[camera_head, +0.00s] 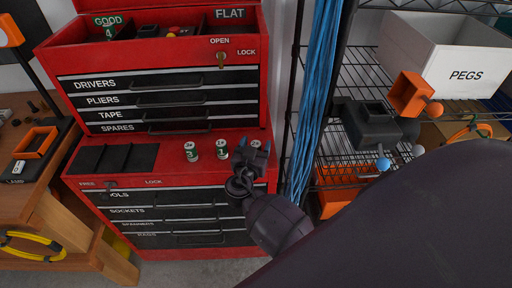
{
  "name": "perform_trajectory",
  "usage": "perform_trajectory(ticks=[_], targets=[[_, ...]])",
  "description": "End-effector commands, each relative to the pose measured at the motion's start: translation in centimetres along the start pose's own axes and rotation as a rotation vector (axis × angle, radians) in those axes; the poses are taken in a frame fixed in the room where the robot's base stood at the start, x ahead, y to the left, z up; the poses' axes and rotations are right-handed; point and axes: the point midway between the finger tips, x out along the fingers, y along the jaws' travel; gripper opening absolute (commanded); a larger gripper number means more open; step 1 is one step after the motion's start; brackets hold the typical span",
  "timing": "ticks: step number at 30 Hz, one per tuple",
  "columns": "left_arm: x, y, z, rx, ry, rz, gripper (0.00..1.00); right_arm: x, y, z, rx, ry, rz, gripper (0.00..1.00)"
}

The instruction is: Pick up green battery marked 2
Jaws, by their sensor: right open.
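Three small white-and-green batteries stand upright in a row on the red ledge of the tool cabinet: a left one (192,151), a middle one (222,148) and a right one (256,144). Their numbers are too small to read surely, so I cannot tell which is marked 2. My right gripper (252,156) is open over the ledge, at the right end of the row. Its fingers partly cover the right battery; I see no battery held. My left gripper is out of view.
The red upper tool chest (262,90) rises behind the ledge, with a black tray (115,158) at left. A wire rack with blue cables (318,100), a grey vise-like block (372,125) and a white PEGS bin (440,60) stands right. A wooden bench (50,200) is left.

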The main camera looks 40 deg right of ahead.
Motion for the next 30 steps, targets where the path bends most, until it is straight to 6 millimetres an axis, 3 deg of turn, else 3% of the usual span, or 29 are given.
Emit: perform_trajectory(ticks=[9, 20, 30], targets=[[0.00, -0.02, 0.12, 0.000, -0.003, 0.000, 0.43, 0.47, -0.03, 0.06, 0.001, -0.001, 0.000, 0.64], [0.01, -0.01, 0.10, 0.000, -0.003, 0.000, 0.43, 0.44, -0.02, 0.05, 0.001, -0.001, 0.000, 0.09], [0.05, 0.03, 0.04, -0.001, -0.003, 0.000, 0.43, 0.44, -0.05, -0.47, 0.002, 0.000, 0.000, 0.07]])
